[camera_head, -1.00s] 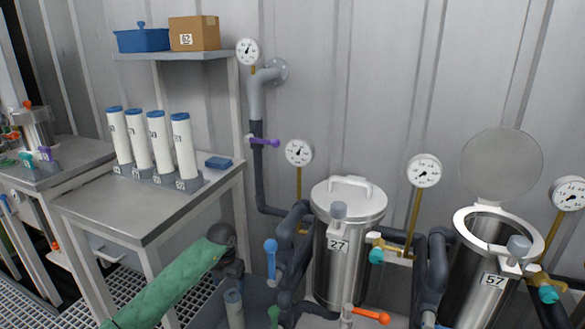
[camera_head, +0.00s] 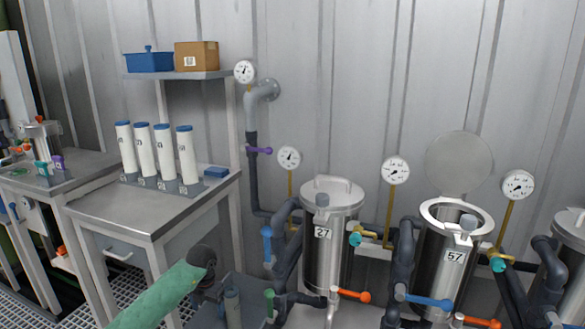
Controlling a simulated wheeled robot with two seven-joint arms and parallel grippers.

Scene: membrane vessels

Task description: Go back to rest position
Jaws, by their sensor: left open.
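My left arm comes in from the bottom left in a green sleeve and ends in a dark wrist with my left gripper (camera_head: 207,284) in front of the steel table. The gripper is open and I see nothing held in it, though its fingers are hard to make out. My right gripper is not in view. A lidded steel vessel marked 27 (camera_head: 325,262) stands to the right of the left gripper. A vessel marked 57 (camera_head: 440,280) stands farther right with its lid (camera_head: 460,163) raised.
A steel table (camera_head: 140,212) holds several white cylinders with blue caps (camera_head: 187,155). A shelf (camera_head: 178,75) above it carries a blue box (camera_head: 149,63) and a cardboard box (camera_head: 197,56). Dark pipes, colored valve handles (camera_head: 352,296) and gauges (camera_head: 289,158) surround the vessels.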

